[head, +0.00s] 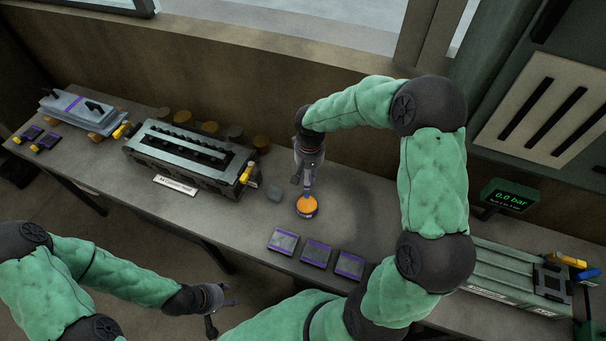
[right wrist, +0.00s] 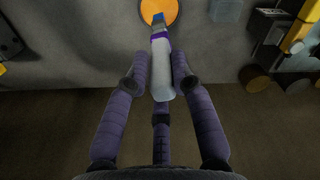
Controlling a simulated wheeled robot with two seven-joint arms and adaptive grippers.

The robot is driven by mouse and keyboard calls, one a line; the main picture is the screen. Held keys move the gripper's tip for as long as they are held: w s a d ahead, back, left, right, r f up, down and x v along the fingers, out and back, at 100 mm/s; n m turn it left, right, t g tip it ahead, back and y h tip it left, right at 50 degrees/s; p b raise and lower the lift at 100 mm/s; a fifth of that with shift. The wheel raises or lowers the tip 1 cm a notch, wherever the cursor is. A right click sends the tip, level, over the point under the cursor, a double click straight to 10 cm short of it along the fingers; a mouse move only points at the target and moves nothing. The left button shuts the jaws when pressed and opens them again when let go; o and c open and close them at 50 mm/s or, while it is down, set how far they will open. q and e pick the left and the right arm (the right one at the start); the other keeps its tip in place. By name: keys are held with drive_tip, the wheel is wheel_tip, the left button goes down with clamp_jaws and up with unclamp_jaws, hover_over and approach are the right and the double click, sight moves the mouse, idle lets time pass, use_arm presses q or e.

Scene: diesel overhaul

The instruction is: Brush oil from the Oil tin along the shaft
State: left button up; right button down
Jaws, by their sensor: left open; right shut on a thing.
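The oil tin (head: 307,208), with an orange top, stands on the bench; its orange disc also shows in the right wrist view (right wrist: 158,10). My left gripper (head: 215,303) is open and empty, in front of the bench.
Several dark purple-edged pads (head: 318,253) lie in front of the tin. A pressure display (head: 509,197) reads 0.0 bar above a green-grey unit (head: 510,275) at right. A plate on wooden supports (head: 82,112) is at far left.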

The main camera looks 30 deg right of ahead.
sight(309, 185)
drive_tip(key=shift+s+f+b, duration=0.1)
drive_tip(key=shift+f+b, duration=0.35)
drive_tip(key=shift+f, duration=0.3)
drive_tip(key=shift+f+b, duration=1.35)
drive_tip(key=shift+f, duration=0.9)
drive_tip(key=shift+f+b, duration=0.55)
idle(0.4)
drive_tip(key=shift+r, duration=0.1)
